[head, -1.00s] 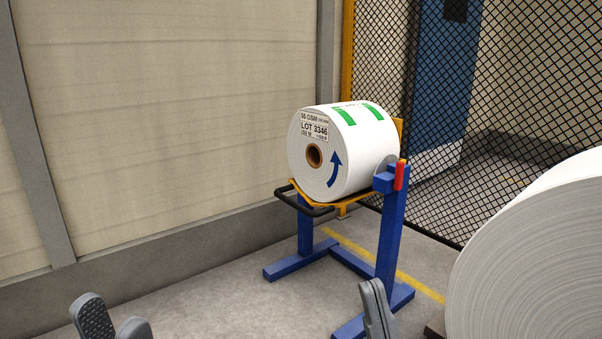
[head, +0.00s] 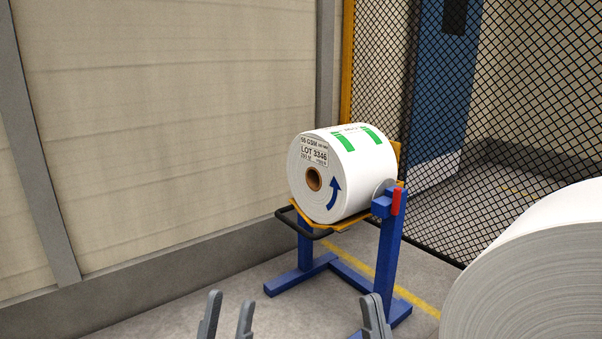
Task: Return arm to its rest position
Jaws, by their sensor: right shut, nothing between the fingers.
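My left gripper (head: 227,315) shows at the bottom edge, left of centre. Its two grey fingers stand apart with nothing between them. My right gripper (head: 373,314) shows at the bottom edge, right of centre. Its fingers are together and hold nothing. It overlaps the foot of the blue stand in the picture. The rest of both arms is out of view. Neither gripper touches anything that I can see.
A white paper roll (head: 363,165) with a lot label lies in a yellow cradle on a blue stand (head: 388,250). A black bar handle (head: 303,230) sticks out in front. A large white roll (head: 535,265) fills the lower right. A mesh fence (head: 530,110) stands behind. Floor at lower left is clear.

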